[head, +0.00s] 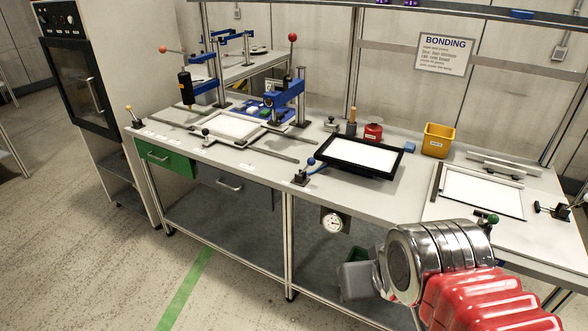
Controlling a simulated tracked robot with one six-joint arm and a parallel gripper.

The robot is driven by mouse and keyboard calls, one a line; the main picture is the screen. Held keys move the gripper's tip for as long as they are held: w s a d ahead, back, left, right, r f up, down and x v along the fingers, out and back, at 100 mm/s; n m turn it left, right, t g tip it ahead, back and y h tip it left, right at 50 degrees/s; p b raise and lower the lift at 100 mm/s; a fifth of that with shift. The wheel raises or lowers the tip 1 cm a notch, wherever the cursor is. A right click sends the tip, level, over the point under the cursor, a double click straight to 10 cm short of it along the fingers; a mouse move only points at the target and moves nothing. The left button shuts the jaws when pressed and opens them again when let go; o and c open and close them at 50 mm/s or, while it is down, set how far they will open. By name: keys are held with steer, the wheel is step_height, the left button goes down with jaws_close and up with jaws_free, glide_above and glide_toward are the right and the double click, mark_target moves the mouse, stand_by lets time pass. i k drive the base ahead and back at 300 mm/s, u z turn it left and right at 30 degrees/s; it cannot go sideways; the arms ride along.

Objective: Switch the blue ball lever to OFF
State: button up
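The blue ball lever (311,161) is on the front edge of the long workbench, left of a black-framed white panel. Its small dark base (301,179) sits on the bench top, and a blue piece lies just right of it. The ball stands above the base; I cannot read any ON or OFF marking at this size. My gripper (357,280) seems to be the grey part at the end of my red and chrome arm, low in front of the bench and below the lever, well apart from it. Its fingers cannot be made out.
The black-framed panel (360,157) lies right of the lever. Another lever with a dark ball (205,132) stands further left, and a green ball lever (493,219) is at the right. A round gauge (333,222) hangs below the bench edge. A yellow bin (437,140) stands behind.

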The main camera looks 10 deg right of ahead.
mark_target(311, 160)
steer(key=u, duration=0.2)
steer(key=i, duration=1.3)
steer(key=z, duration=0.35)
steer(key=k, duration=0.5)
steer(key=u, duration=0.95)
